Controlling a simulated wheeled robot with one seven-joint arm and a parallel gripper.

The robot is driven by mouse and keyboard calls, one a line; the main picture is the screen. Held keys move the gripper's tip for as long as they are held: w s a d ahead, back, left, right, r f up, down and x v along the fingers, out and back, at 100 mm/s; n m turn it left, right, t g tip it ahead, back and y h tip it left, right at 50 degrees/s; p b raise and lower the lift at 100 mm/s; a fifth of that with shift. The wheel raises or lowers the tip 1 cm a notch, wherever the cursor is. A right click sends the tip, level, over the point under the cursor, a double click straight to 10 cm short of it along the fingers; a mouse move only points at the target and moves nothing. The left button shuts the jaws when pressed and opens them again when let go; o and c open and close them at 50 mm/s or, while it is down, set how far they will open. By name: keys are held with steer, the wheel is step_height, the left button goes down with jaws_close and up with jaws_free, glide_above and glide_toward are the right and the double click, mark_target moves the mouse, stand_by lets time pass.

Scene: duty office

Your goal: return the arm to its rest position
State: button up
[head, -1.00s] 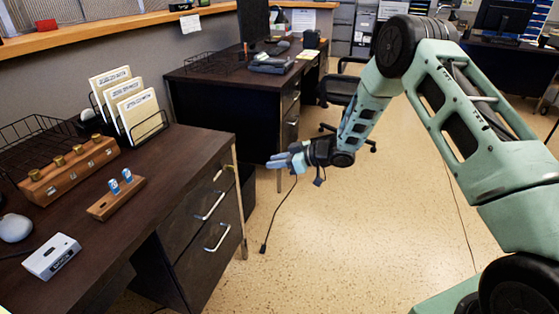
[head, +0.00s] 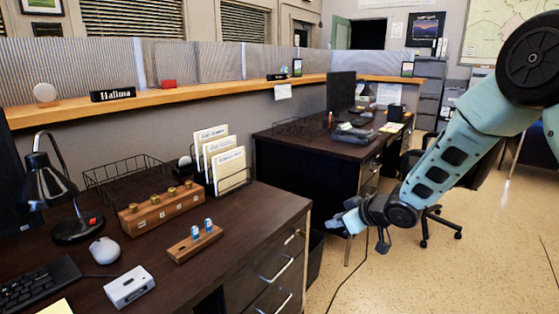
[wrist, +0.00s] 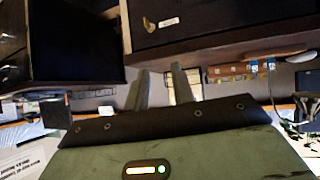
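My arm, pale green with black joints, reaches in from the right of the head view. My gripper (head: 338,224) hangs in the air just right of the near desk's drawer end. In the wrist view my gripper's two grey fingers (wrist: 161,88) stand apart with a gap between them and nothing held. The wrist view looks upside down, with a dark drawer front (wrist: 220,18) at the top.
The near desk (head: 240,262) holds a wooden block with brass knobs (head: 161,210), a small wooden holder with blue-topped pieces (head: 195,243), a white box (head: 129,287) and a file rack (head: 234,182). A black chair (head: 440,205) stands behind my arm. Speckled floor (head: 400,285) is open below it.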

steer(key=s+a+r+m+g+h, duration=0.1)
steer(key=s+a+r+g+h, duration=0.15)
steer(key=s, duration=0.75)
steer(key=s+a+r+g+h, duration=0.1)
steer(key=s+a+r, duration=0.25)
steer(key=s, duration=0.65)
steer(key=s+d+r+g+h, duration=0.1)
steer(key=s+d+g, duration=0.1)
steer(key=s, duration=0.8)
steer(key=s+d+r+g+h, duration=0.1)
steer(key=s+g, duration=0.2)
steer(key=s, duration=0.8)
step_height(320, 180, up, 14)
steer(key=p, duration=1.3)
steer(key=shift+s+d+f+p, duration=0.2)
steer(key=shift+s+p, duration=0.05)
steer(key=shift+p, duration=0.05)
steer(key=shift+h, duration=0.25)
